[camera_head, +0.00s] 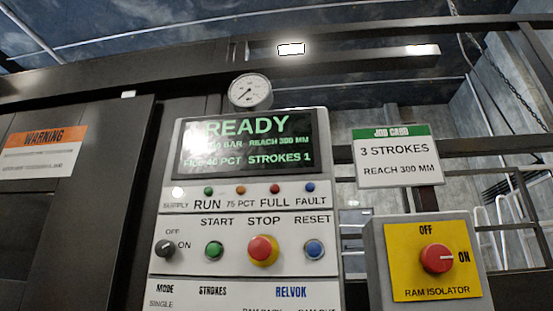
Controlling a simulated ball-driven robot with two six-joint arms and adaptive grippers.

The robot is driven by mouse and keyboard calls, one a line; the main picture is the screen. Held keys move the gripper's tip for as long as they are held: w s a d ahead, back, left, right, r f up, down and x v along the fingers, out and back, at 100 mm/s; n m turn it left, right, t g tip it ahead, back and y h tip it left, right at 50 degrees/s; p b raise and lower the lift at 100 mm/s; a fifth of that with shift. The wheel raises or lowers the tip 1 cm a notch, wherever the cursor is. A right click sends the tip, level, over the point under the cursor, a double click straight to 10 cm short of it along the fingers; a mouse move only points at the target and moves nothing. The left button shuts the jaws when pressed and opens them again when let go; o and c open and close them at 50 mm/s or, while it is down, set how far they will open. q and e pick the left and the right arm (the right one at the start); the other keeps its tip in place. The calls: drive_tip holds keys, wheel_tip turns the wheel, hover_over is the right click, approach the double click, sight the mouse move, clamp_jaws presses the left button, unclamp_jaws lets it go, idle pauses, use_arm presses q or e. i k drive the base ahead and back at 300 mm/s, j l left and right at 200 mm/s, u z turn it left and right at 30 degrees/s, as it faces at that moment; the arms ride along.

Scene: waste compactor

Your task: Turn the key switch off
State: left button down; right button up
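The control panel (180,220) faces me in the middle of the head view. A small dark rotary switch (165,248) sits at its left, marked OFF above and ON to its right, under the word SUPPLY. Its pale mark seems to point right, towards ON. No separate key can be made out; I cannot tell if this is the key switch. A red rotary knob (437,258) on the yellow RAM ISOLATOR plate (405,282) stands to the right, its white mark pointing right to ON. Neither of my grippers is in view.
Green START (214,250), red STOP (262,250) and blue RESET (314,249) buttons sit right of the dark switch. The screen (240,145) reads READY, with a gauge (250,91) above. A job card (397,158) hangs at right. The panel's lower part is cut off.

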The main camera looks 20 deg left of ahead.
sight(165, 249)
drive_tip(key=u, duration=1.25)
drive_tip(key=j+z, duration=0.25)
drive_tip(key=z, duration=0.2)
drive_tip(key=j+z, duration=0.25)
drive_tip(key=z, duration=0.2)
drive_tip(key=i+j, duration=0.05)
